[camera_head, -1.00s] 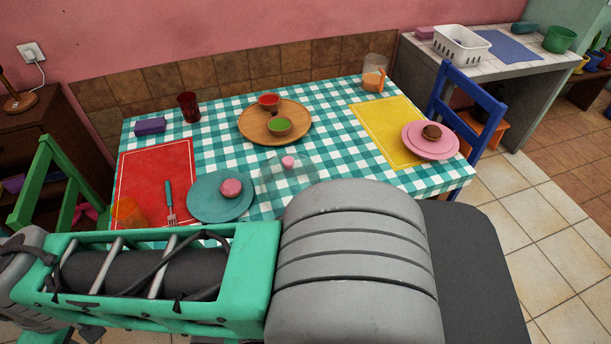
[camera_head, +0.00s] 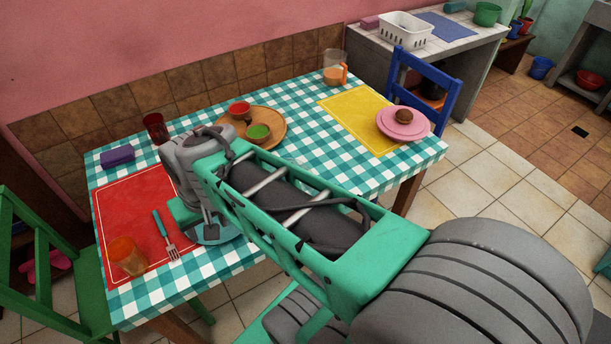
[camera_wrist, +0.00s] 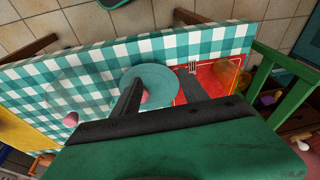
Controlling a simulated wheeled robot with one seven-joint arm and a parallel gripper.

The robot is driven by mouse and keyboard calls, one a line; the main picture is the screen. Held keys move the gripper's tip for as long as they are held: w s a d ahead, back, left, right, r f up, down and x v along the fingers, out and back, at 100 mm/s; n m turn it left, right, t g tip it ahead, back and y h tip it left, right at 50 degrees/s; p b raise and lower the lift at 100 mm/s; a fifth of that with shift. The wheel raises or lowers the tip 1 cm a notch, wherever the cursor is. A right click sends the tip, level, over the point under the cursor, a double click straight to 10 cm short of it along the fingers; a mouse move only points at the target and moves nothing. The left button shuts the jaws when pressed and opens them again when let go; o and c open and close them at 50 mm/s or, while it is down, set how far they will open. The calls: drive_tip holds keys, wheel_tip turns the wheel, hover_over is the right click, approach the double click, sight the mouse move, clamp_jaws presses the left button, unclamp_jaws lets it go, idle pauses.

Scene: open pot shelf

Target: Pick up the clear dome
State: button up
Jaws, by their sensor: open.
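The clear dome (camera_wrist: 70,118) shows in the wrist view at the left, seen mainly by its pink knob; its transparent walls are hard to make out on the checked cloth. In the head view my arm hides it. My gripper (camera_wrist: 158,80) is open and points down over the teal plate (camera_wrist: 155,72), which bears a pink cake (camera_wrist: 145,97) seen between the fingers. The dome is apart from the fingers, to their left in the wrist view. In the head view, one finger shows over the teal plate (camera_head: 222,236).
A red mat (camera_head: 130,220) with a fork (camera_head: 166,237) and an orange glass (camera_head: 127,257) lies at the left. A wooden board (camera_head: 275,132) with two bowls, a dark red glass (camera_head: 155,127) and a jug (camera_head: 334,68) stand behind. A pink plate (camera_head: 412,132) is on the yellow mat.

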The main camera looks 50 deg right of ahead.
drive_tip(key=shift+o, duration=0.3)
drive_tip(key=w+d+r+m+p, duration=0.4)
drive_tip(key=d+m+p, duration=0.1)
drive_tip(key=d+m, duration=0.4)
drive_tip(key=shift+w+g+y, duration=0.15)
drive_tip(key=shift+g+y, duration=0.15)
drive_tip(key=shift+y, duration=0.1)
drive_tip(key=s+d+f+m+t+y+p, duration=0.2)
drive_tip(key=d+m+p, duration=0.5)
drive_tip(key=d+m, duration=1.1)
drive_tip(key=shift+n+g, duration=0.3)
drive_tip(key=shift+n, duration=0.4)
drive_tip(key=x, duration=0.4)
drive_tip(key=d+p+x, duration=0.1)
drive_tip(key=x, duration=0.2)
drive_tip(key=shift+s+d+f, duration=0.1)
drive_tip(key=shift+f, duration=0.2)
drive_tip(key=shift+c, duration=0.4)
clamp_jaws()
drive_tip(key=shift+r, duration=0.1)
